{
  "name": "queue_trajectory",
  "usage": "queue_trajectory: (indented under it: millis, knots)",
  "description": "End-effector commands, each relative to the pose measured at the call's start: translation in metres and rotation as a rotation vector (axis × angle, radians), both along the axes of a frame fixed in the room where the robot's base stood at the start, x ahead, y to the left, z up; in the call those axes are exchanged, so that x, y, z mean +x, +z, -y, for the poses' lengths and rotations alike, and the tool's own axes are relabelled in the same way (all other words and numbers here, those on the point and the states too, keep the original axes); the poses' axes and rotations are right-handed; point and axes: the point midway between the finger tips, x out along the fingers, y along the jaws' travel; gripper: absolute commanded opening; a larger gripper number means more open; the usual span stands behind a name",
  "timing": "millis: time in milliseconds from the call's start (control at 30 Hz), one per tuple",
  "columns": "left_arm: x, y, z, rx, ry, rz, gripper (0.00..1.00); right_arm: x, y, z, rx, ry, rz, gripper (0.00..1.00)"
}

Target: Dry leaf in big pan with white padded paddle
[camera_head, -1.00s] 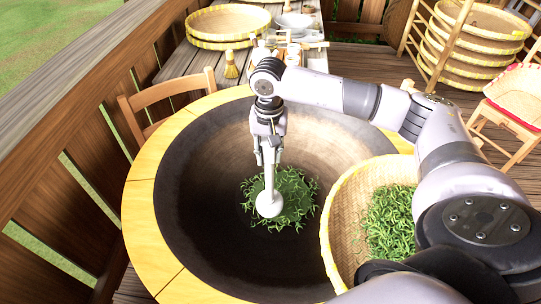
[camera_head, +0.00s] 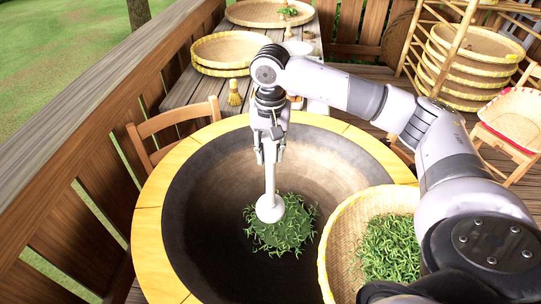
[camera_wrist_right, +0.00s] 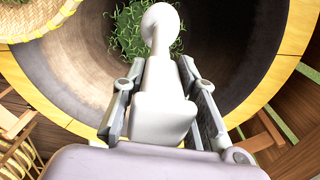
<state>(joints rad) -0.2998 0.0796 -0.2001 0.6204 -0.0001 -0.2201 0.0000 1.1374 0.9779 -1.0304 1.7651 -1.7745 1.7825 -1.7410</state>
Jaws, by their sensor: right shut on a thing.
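The big pan (camera_head: 200,240) is a wide dark bowl with a yellow wooden rim. A pile of green leaves (camera_head: 285,232) lies at its bottom. My right gripper (camera_head: 269,158) is above the pan, shut on the white padded paddle (camera_head: 270,207), which points down with its round pad at the leaves' upper left edge. Whether the pad presses on the leaves I cannot tell. In the right wrist view the paddle (camera_wrist_right: 162,100) sits between the fingers, its round head in front of the leaves (camera_wrist_right: 128,32). The left gripper is not in view.
A woven basket (camera_head: 340,250) of green leaves (camera_head: 388,245) overlaps the pan's right side. A wooden chair (camera_head: 172,122) stands behind the pan at left. Trays (camera_head: 225,50) and a brush (camera_head: 234,93) are on the back table; stacked trays (camera_head: 460,70) stand at back right.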

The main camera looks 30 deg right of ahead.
Motion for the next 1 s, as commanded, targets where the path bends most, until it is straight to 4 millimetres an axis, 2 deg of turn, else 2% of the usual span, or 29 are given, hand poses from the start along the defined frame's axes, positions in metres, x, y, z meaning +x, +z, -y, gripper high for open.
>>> queue_trajectory:
  millis: [33,100,300,1000]
  knots:
    - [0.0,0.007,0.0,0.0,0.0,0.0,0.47,0.001,0.01,0.0,0.001,0.0,0.003,0.0]
    - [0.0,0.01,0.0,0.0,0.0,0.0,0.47,0.0,0.016,0.0,0.001,0.0,0.002,0.0]
    - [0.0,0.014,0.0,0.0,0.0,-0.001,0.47,0.0,0.025,0.0,0.0,0.0,0.001,0.0]
    - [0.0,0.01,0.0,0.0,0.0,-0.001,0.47,0.0,0.027,0.0,0.001,0.0,0.002,0.0]
